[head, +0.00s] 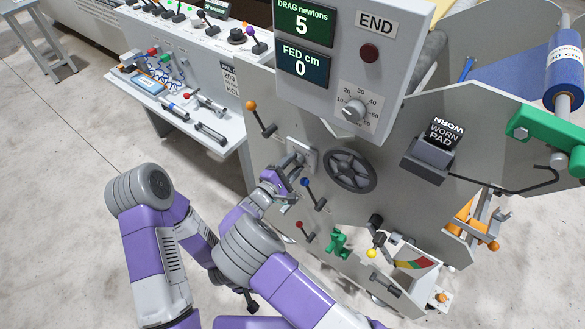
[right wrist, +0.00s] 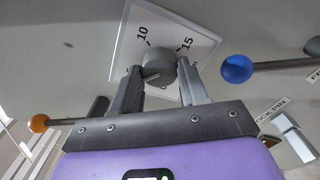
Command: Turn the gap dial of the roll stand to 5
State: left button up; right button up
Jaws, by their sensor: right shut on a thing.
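The gap dial's knob (right wrist: 158,66) is a grey cylinder on a white scale plate (right wrist: 205,42). In the right wrist view the plate shows 10 and 15. A short white line on the knob points to the lower left. A finger covers part of the scale there, so I cannot read its number. My right gripper (right wrist: 158,88) is shut on the knob, one finger on each side. In the head view the plate (head: 306,149) sits left of the handwheel, and my right gripper (head: 291,166) hides most of the knob. My left gripper does not show.
The roll stand (head: 400,120) carries a black handwheel (head: 349,169), an orange-knobbed lever (head: 252,106) and a blue-knobbed lever (head: 306,184) close to my right gripper. Above is a control box (head: 400,20) with another dial (head: 354,109). A tool shelf (head: 180,118) stands at left.

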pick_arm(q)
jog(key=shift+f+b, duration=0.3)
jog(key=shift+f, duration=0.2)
pick_arm(e)
jog(key=shift+m, duration=0.6)
jog(key=o, duration=1.1)
jog(key=shift+c, duration=0.2)
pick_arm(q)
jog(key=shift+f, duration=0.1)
